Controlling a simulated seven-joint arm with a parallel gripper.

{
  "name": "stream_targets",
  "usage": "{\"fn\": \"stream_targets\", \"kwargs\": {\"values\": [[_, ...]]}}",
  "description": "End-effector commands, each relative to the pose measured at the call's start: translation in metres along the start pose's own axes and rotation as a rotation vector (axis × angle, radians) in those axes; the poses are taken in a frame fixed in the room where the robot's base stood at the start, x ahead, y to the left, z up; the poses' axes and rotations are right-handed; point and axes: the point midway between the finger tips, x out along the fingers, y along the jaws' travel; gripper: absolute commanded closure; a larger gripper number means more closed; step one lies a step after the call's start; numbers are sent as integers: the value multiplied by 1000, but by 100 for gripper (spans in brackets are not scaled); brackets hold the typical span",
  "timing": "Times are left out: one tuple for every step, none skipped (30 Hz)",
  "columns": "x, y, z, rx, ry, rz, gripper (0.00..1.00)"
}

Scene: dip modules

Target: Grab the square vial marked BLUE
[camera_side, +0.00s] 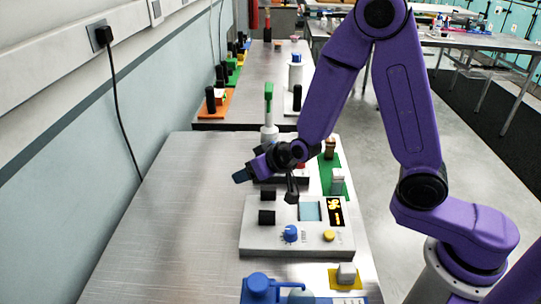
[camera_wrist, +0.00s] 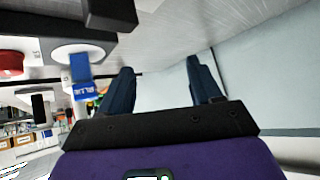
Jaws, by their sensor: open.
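A blue square piece with BLUE lettering on its face (camera_wrist: 83,80) shows in the wrist view, left of my gripper (camera_wrist: 158,70). It hangs below a white round part, as the wrist picture is turned over. My gripper is open, with its two dark blue fingers apart and nothing between them. The blue piece lies outside the fingers, beside the left one. In the side view my gripper (camera_side: 242,175) is over the left part of the steel table, behind the white device. I cannot make out the marked vial in the side view; the arm may hide it.
A white device (camera_side: 262,236) with a blue knob, screen and yellow button sits in front of my gripper. A green-topped white stand (camera_side: 268,130) is behind it. A blue item (camera_side: 259,287) stands at the front. The table's left side (camera_side: 165,240) is clear, beside the wall.

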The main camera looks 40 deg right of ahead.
Motion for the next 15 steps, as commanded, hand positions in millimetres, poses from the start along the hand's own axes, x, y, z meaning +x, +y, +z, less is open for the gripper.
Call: {"fn": "stream_targets", "kwargs": {"values": [[4,6,0,21,25,33,36],[6,10,-2,33,45,52,36],[8,16,-4,49,71,79,36],[8,21,-5,61,91,100,36],[9,25,-6,70,110,120,36],[10,32,-7,84,135,148,36],[10,36,-7,93,154,170,36],[10,41,-8,101,173,190,36],[9,47,-8,112,198,218,36],[8,52,-8,119,215,239,36],[7,57,-8,126,233,260,36],[6,63,-7,133,255,286,36],[4,67,-7,137,271,304,36],[3,71,-6,141,285,322,36],[1,77,-6,146,303,345,36]]}}
